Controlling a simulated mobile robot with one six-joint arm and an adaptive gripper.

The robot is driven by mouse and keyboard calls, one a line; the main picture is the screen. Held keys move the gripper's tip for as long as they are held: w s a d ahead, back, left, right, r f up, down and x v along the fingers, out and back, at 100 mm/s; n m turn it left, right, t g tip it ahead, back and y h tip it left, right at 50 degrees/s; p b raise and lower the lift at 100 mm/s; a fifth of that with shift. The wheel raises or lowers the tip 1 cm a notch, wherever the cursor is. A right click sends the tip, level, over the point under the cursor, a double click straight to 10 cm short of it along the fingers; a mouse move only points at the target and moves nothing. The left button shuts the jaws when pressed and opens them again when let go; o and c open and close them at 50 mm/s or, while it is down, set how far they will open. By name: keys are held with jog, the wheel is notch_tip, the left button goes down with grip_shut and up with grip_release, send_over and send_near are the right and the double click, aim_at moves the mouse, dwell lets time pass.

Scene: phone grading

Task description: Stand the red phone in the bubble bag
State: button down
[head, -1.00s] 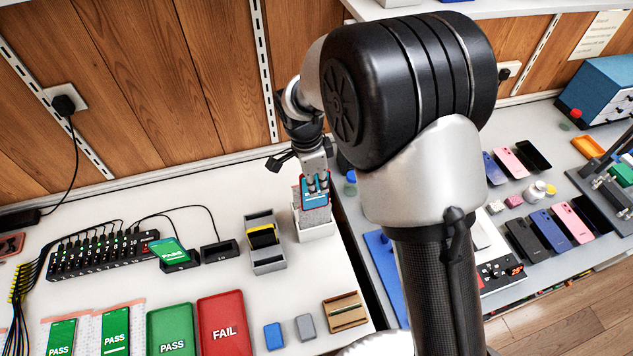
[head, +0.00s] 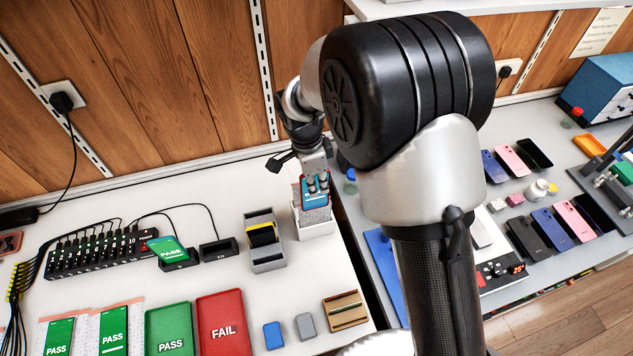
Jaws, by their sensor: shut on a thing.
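The red phone (head: 305,189) is upright in my gripper (head: 315,187), with its blue screen side partly showing and a red edge. My gripper is shut on its upper part. The grey bubble bag (head: 313,216) stands open-topped in a white holder (head: 317,231) at the right end of the white table. The phone's lower end is at the bag's mouth and seems to be partly inside; how deep, I cannot tell. The fingers cover part of the phone.
Left of the holder stands a grey rack (head: 266,258) with a yellow-and-black item. Green PASS (head: 168,320) and red FAIL (head: 221,312) trays lie at the front. A numbered black hub (head: 100,252) with cables is at the left. A gap separates the right-hand bench.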

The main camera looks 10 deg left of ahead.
jog(key=shift+f, duration=0.1)
jog(key=b, duration=0.4)
send_over(319, 207)
jog(key=shift+w+a+f, duration=0.1)
jog(key=shift+a+f, duration=0.1)
jog(key=shift+f, duration=0.95)
jog(key=shift+w+a+f, duration=0.1)
jog(key=shift+a+f, duration=0.1)
jog(key=shift+f, duration=0.95)
jog(key=shift+f, duration=0.2)
jog(key=shift+f+b, duration=0.5)
jog(key=shift+f, duration=0.25)
jog(key=c, duration=1.6)
grip_release()
notch_tip(319, 207, up, 7)
jog(key=p, duration=0.4)
